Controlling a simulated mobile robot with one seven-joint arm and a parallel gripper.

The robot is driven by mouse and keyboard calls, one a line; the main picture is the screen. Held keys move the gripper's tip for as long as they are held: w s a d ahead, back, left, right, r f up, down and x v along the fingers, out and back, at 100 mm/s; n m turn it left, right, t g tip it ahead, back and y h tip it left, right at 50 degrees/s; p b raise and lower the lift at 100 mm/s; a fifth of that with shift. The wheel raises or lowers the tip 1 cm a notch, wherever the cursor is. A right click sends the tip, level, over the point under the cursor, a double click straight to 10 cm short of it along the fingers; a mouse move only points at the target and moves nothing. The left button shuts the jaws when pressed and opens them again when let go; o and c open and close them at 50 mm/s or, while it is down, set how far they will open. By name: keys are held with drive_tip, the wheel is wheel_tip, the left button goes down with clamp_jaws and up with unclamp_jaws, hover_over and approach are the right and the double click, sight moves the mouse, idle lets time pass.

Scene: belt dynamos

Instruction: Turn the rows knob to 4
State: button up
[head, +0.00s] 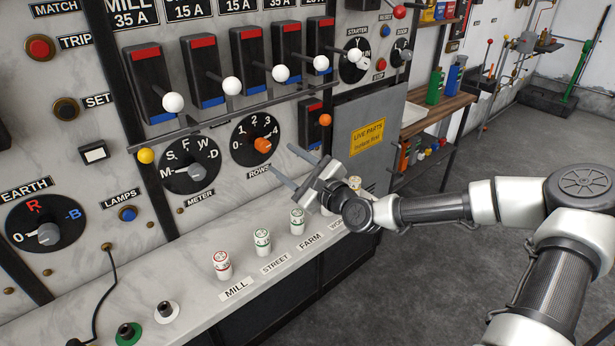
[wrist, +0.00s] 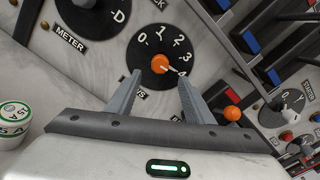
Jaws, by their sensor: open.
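The rows knob (head: 263,145) is an orange knob on a round black dial marked 0 to 4, on the marble panel above the ROWS label. In the wrist view the orange knob (wrist: 160,65) shows a pale pointer line aimed at the 4. My gripper (head: 282,163) is open and empty, in front of the panel, to the lower right of the dial. In the wrist view my gripper (wrist: 158,78) has its two fingertips apart on either side below the knob, and neither appears to touch it.
The meter dial (head: 188,166) is left of the rows dial. A rail and several white-balled switch levers (head: 232,86) stick out above. An orange-balled lever (head: 325,119) is to the right. White fuses (head: 263,241) stand on the ledge below. A grey door (head: 368,125) is right.

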drive_tip(key=v, duration=0.8)
drive_tip(key=shift+s+d, duration=0.15)
drive_tip(key=shift+s, duration=0.15)
